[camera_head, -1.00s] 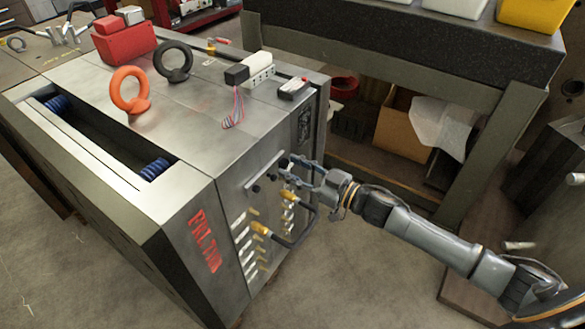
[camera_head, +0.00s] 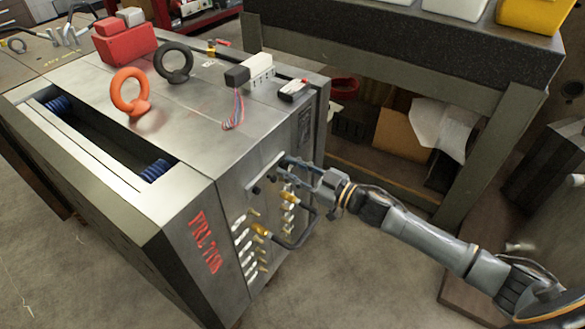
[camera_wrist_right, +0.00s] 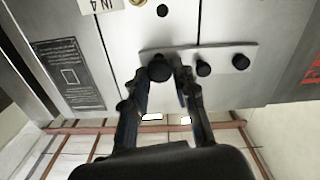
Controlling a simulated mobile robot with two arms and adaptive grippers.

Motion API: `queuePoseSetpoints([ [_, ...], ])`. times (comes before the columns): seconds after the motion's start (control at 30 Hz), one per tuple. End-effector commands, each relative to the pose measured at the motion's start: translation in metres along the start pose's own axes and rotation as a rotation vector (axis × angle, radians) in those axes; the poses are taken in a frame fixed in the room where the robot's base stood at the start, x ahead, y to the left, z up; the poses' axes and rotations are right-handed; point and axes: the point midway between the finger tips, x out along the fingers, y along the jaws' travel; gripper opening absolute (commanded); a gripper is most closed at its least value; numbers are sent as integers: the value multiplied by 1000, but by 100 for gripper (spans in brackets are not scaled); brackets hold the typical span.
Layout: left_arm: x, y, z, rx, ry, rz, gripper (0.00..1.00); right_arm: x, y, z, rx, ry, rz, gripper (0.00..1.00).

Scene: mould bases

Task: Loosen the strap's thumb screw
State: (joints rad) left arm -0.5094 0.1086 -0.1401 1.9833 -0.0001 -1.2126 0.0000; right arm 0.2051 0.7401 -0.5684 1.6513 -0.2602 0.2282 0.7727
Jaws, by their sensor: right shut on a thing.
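The strap (camera_wrist_right: 218,51) is a narrow metal plate across the parting line on the mould base's side face; it also shows in the head view (camera_head: 251,184). It carries black knobs. The end knob, the thumb screw (camera_wrist_right: 160,67), sits at the strap's left end in the wrist view. Two other black knobs (camera_wrist_right: 203,68) (camera_wrist_right: 241,62) are on the strap to its right. My right gripper (camera_wrist_right: 167,73) has its fingers on either side of the thumb screw and is shut on it. In the head view the right gripper (camera_head: 287,163) hides this knob. My left gripper is not in view.
Brass fittings and a dark hose (camera_head: 294,241) stick out just below the strap. On the mould base's top (camera_head: 195,120) are orange (camera_head: 128,105) and black lifting eyes (camera_head: 174,77) and a connector with wires (camera_head: 235,108). A dark-topped bench (camera_head: 400,45) stands behind my right arm.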

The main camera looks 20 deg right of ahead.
Motion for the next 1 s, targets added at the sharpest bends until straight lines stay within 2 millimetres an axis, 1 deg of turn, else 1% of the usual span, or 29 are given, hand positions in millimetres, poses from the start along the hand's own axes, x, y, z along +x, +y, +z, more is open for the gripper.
queuePoseSetpoints([
  [0.07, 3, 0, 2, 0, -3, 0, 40, 0, 0, -1, -40, 0, 0, 0],
  [0.13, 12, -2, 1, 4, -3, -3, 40, 0, 0, -1, -87, 0, 0, 0],
  [0.27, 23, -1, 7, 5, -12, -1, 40, 0, 0, -1, -193, -1, 0, 0],
  [0.5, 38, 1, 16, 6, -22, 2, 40, 0, -1, 0, -420, 0, 0, 0],
  [0.7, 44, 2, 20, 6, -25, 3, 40, 0, -1, 0, -611, -1, 0, 0],
  [1.0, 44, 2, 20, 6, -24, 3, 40, 0, -2, 2, -896, 0, 0, 0],
])
